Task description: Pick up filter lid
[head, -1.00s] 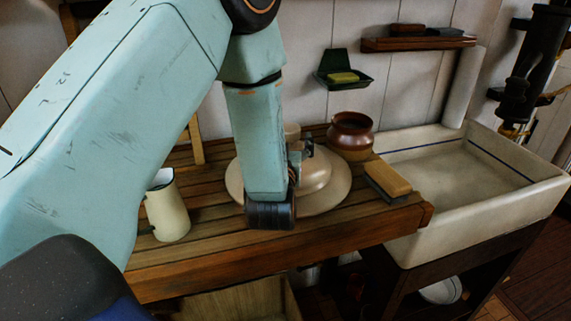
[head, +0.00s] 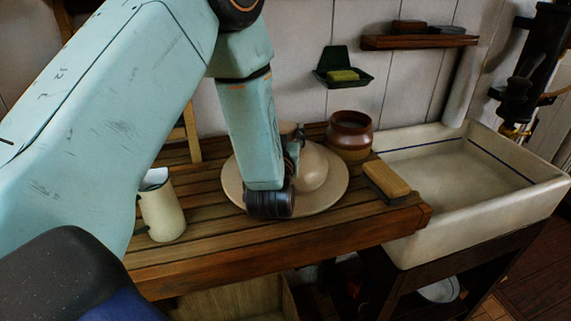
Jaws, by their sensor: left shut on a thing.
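The filter lid (head: 314,168) is a beige, domed piece above a wide, round, pale plate-like rim (head: 335,188) on the slatted wooden board. I cannot tell whether dome and rim are one piece. My left arm comes down in front of it and hides its left part. My left gripper (head: 296,152) is mostly hidden behind my wrist; its small visible part is at the dome's upper left, shut on the lid. The exact grip is hidden. A small beige part (head: 288,128) shows just behind the wrist. My right gripper is not in view.
A brown pot (head: 350,135) stands close behind the lid. A brush or block (head: 387,180) lies to the right, beside the white sink (head: 475,185). A cream enamel jug (head: 162,210) stands at left. A soap dish (head: 343,78) and shelf (head: 420,41) are on the wall.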

